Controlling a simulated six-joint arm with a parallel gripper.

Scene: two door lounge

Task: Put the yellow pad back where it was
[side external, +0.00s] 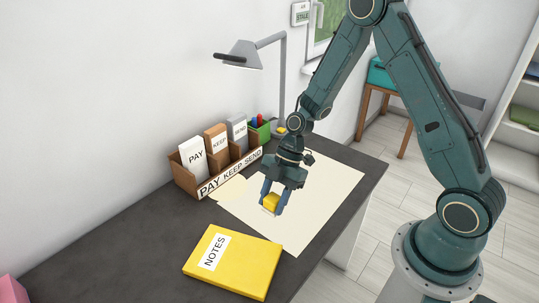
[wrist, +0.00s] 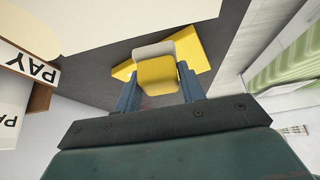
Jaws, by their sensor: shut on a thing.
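My gripper (side external: 272,202) points down over the large cream sheet on the desk, shut on a small yellow pad (side external: 271,201). The pad has a pale part at its lower end. In the wrist view my gripper (wrist: 159,82) has one finger on each side of the pad (wrist: 157,74), and the pale part (wrist: 153,48) shows beyond it. The pad seems to be off the sheet; the exact gap is hard to tell. A yellow NOTES book (side external: 237,262) lies flat near the front of the desk, and partly shows behind the pad in the wrist view (wrist: 191,46).
The cream sheet (side external: 325,195) covers the desk's right part. An organizer (side external: 211,187) labelled PAY KEEP SEND stands at the wall, with a green pen cup (side external: 260,133) and a grey lamp (side external: 240,54) beyond. The dark desk (side external: 110,247) is bare left of the book.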

